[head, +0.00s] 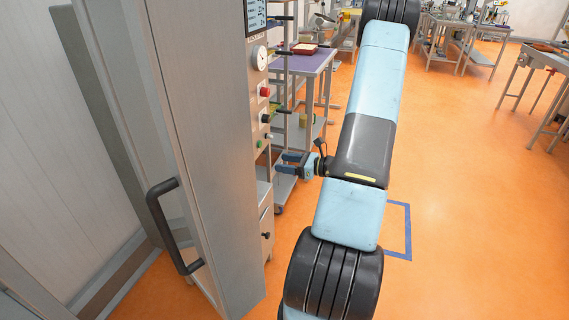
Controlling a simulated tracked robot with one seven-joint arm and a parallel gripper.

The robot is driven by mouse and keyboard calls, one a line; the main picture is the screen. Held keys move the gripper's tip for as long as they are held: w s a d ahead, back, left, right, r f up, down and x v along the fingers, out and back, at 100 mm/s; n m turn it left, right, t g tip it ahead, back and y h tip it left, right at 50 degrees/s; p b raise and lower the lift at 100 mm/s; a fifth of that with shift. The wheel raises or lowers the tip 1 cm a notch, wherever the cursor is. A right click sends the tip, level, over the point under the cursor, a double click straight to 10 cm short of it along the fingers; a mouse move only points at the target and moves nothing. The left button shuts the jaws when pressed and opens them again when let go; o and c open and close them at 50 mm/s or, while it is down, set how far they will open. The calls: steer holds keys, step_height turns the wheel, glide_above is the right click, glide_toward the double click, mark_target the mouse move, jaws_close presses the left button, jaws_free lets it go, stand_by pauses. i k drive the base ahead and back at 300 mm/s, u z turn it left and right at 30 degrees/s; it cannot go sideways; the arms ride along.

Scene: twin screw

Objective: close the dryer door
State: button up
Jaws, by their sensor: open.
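The dryer door (212,200) is a tall grey metal panel at the left of the head view, with a dark vertical bar handle (163,228) on its left side. A gap with orange floor shows left of the handle, and the door appears to stand open. I cannot tell its exact angle. My gripper (281,163) is open and empty, with its blue fingers pointing left. It appears beside the right edge of the panel, apart from the handle. My blue and black arm runs down the middle of the view and hides part of the floor.
A control strip with a screen (256,14), gauge (259,57) and buttons stands right of the panel. A shelf trolley (297,132) and purple-topped table (302,62) stand behind. Metal worktables (548,62) are at far right. Open orange floor (465,200) lies right of my arm.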

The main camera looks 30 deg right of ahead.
mark_target(174, 73)
steer(key=k, duration=1)
